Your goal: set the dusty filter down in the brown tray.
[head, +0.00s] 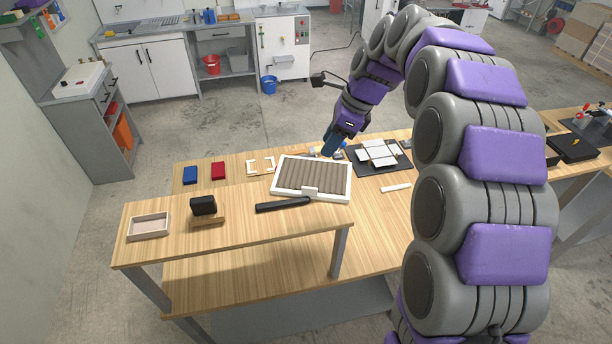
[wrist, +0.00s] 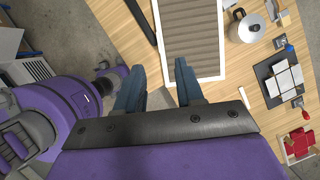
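The dusty filter (head: 312,175) is a flat panel with grey-brown pleats in a white frame, with a white tab at its front. It lies at the right end of the raised wooden shelf. It also shows at the top of the wrist view (wrist: 193,35). My gripper (head: 331,152) is just behind the filter's back right corner. In the wrist view my gripper (wrist: 158,78) has its fingers spread, with nothing seen clasped between them. A small shallow tray (head: 148,238) with a pale rim and pinkish-brown floor sits at the shelf's left end; it may be the brown tray.
A black bar (head: 283,204) lies in front of the filter. A black block on a wooden base (head: 204,208) stands between bar and tray. Blue (head: 190,175) and red (head: 218,171) boxes sit behind. A metal pot (wrist: 245,27) and dark mat (wrist: 272,88) are right of the filter.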

